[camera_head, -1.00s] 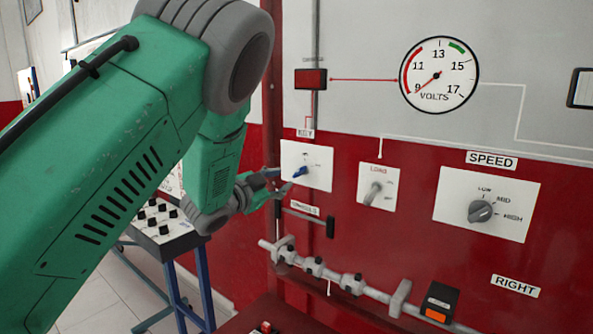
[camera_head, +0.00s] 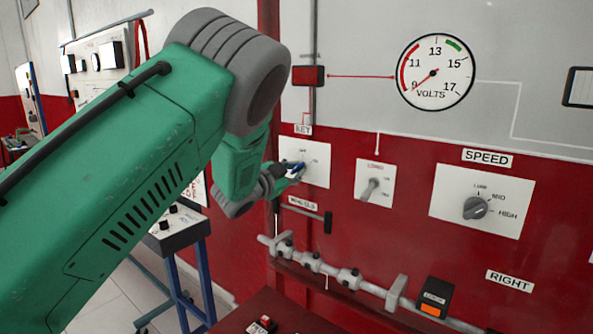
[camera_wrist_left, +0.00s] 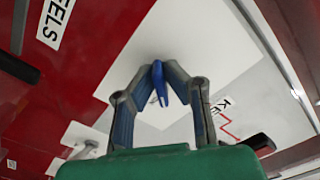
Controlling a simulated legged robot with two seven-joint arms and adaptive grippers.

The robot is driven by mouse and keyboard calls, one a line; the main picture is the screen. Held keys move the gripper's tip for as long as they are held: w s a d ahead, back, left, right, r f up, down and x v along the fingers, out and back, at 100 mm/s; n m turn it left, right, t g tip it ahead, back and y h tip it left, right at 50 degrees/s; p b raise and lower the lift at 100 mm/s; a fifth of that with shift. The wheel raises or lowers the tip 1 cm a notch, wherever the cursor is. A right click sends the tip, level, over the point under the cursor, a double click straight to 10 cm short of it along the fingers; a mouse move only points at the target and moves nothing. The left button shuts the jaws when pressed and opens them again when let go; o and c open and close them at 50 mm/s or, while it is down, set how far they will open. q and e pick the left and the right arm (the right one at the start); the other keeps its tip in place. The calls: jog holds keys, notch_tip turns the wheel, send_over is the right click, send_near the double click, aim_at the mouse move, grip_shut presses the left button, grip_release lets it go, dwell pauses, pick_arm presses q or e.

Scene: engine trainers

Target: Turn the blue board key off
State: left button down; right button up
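The blue board key (camera_head: 299,167) is on a white plate (camera_head: 318,160) under the "KEY" label, on the red part of the panel. My left gripper (camera_head: 293,171) is at the key and partly hides it. In the left wrist view, the fingertips (camera_wrist_left: 161,72) close in on both sides of the blue key (camera_wrist_left: 159,86) and appear to touch it. The key's exact angle against the plate marks is hard to read. My right gripper is not in view.
Right of the key are the load switch (camera_head: 371,188), the speed knob (camera_head: 475,208) and the volts gauge (camera_head: 436,72), its needle near 9. A horizontal rod (camera_head: 330,270) with clamps and a black handle (camera_head: 327,222) sit below the key.

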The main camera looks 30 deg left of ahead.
pick_arm(q)
jog(key=shift+w+d+r, duration=0.1)
jog(key=shift+d+r, duration=0.1)
jog(key=shift+r, duration=0.05)
jog(key=shift+a+r+n+p, duration=0.15)
jog(key=shift+n+p, duration=0.15)
jog(key=shift+n, duration=0.2)
jog(key=n, duration=0.1)
jog(key=n+p, duration=0.1)
jog(key=n, duration=0.1)
jog(key=shift+r, duration=0.25)
jog(key=shift+n+p, duration=0.45)
jog(key=shift+n, duration=1.25)
jog(key=c, duration=1.7)
grip_release()
jog(key=shift+f, duration=0.1)
